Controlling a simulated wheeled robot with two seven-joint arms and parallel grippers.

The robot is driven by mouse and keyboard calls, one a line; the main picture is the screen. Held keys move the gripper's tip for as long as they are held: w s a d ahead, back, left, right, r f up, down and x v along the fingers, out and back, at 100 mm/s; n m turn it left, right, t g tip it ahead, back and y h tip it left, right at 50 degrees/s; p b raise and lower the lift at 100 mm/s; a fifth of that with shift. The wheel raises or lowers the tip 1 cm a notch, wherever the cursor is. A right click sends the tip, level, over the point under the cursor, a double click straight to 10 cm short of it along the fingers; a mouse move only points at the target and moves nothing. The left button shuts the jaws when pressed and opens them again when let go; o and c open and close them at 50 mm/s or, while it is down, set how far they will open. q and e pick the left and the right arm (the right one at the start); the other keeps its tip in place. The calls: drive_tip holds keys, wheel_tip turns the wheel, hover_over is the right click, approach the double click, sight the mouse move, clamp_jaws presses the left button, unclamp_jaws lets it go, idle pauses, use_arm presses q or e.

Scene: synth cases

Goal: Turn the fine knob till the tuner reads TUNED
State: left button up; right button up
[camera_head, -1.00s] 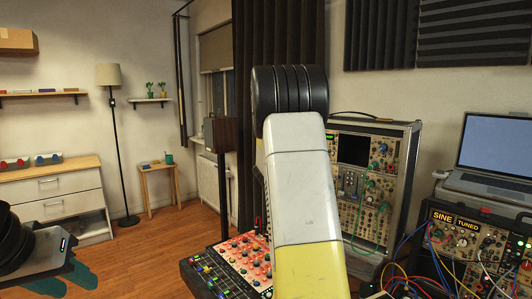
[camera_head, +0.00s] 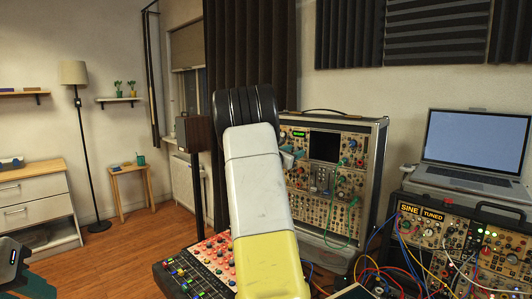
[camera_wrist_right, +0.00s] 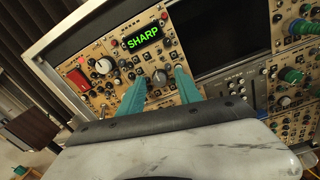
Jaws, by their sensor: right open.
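The tuner screen (camera_wrist_right: 143,37) reads SHARP in green in the right wrist view; in the head view it is a small green display (camera_head: 299,133) on the tall rack case. A dark grey knob (camera_wrist_right: 160,76) sits below the screen; I take it for the fine knob, though its label is unreadable. My right gripper (camera_wrist_right: 159,73) is open, its teal fingertips on either side of this knob; contact is unclear. In the head view my right arm hides part of the rack. My left gripper (camera_head: 17,284) is partly cut off at the lower left.
A white knob (camera_wrist_right: 104,65) and red switch (camera_wrist_right: 78,78) lie left of the grey knob. A second rack (camera_head: 460,235) bears labels SINE and TUNED and many patch cables, with a laptop (camera_head: 473,150) behind. A pad controller (camera_head: 200,268) stands lower left of my arm.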

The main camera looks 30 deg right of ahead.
clamp_jaws()
drive_tip(key=shift+n, duration=0.3)
drive_tip(key=n, duration=1)
drive_tip(key=shift+n, duration=0.4)
idle(0.4)
unclamp_jaws()
